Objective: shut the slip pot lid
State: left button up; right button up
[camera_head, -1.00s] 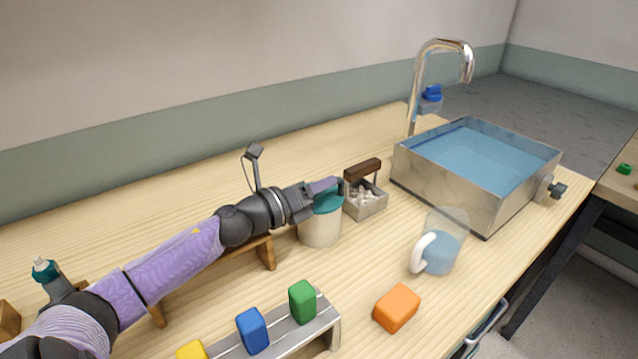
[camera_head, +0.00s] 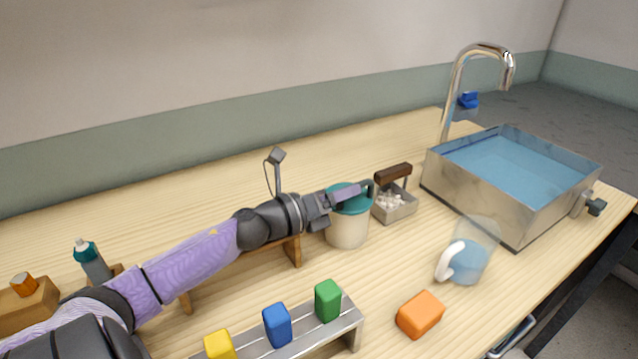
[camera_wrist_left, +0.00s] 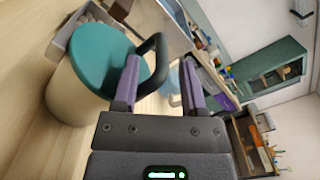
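The slip pot (camera_head: 346,234) is a cream tub with a teal lid (camera_head: 350,205) lying across its top. In the left wrist view the lid (camera_wrist_left: 97,58) looks flat on the pot (camera_wrist_left: 68,97). A black loop handle (camera_wrist_left: 161,52) sticks out at the lid's edge. My left gripper (camera_head: 352,191) is over the lid, and its fingers hide part of it. In the left wrist view its two purple fingers (camera_wrist_left: 160,75) are apart, with the handle reaching between them. The handle is close to one finger; I cannot tell whether they touch. My right gripper is not in view.
A caddy (camera_head: 394,212) with white pieces and a brown handle stands just right of the pot. Further right are a clear jug (camera_head: 478,250) and a water-filled sink (camera_head: 478,203). In front are an orange block (camera_head: 420,315) and a grey rack (camera_head: 300,335) with coloured blocks.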

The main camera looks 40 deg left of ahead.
pick_arm(q)
jog(key=p+v, duration=0.1)
jog(key=v, duration=0.6)
jog(key=shift+s+p, duration=0.3)
jog(key=shift+s, duration=0.05)
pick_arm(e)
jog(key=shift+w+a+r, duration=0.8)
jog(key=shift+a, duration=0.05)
pick_arm(q)
jog(key=shift+a+f, duration=0.1)
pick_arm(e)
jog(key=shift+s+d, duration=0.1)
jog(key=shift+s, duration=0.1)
